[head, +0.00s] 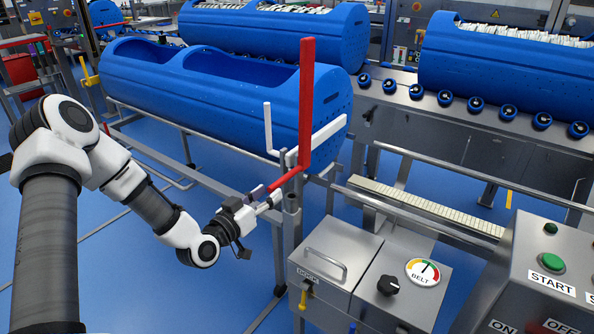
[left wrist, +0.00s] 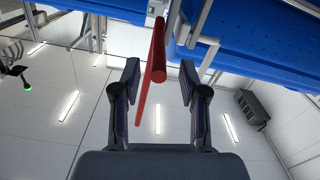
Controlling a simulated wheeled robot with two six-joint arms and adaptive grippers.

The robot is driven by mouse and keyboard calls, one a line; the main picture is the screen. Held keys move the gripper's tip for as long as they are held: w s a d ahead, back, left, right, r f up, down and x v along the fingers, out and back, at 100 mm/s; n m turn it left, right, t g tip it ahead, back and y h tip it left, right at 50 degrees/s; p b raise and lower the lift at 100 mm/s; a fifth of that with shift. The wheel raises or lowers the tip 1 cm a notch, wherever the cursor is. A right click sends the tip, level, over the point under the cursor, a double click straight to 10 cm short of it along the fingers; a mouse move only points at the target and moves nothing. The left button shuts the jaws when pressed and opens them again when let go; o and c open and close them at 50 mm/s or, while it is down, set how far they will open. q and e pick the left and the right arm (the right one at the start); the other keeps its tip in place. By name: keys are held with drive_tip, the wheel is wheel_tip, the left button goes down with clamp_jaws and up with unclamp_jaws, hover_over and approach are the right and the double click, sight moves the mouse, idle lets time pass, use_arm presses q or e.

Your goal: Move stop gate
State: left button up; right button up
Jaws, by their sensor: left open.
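The stop gate (head: 306,105) has a tall red upright bar and a short red handle bar (head: 285,180) sloping down at its foot. A white arm (head: 325,137) joins it near the end of the front blue tub carrier. My left gripper (head: 266,195) is open at the lower end of the red handle bar. In the left wrist view, red bars (left wrist: 157,60) show between the two spread fingers of the left gripper (left wrist: 160,75), which are not closed on them. Whether a finger touches is unclear. My right gripper is not in view.
The front blue tub carrier (head: 215,95) rests on a rail frame behind the gate. More blue tubs (head: 275,35) stand at the back. A metal box with the BELT dial (head: 422,272) and a START panel (head: 552,261) stand at front right. Blue floor (head: 150,290) is open at left.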

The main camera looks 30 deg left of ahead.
sight(283, 177)
use_arm(q)
drive_tip(key=shift+w+r+b, duration=0.2)
drive_tip(key=shift+w+b, duration=0.1)
drive_tip(key=shift+w, duration=0.2)
drive_tip(key=w, duration=0.4)
drive_tip(key=w+b, duration=0.1)
drive_tip(key=w, duration=0.1)
drive_tip(key=shift+w+d, duration=0.1)
drive_tip(key=shift+d, duration=0.15)
clamp_jaws()
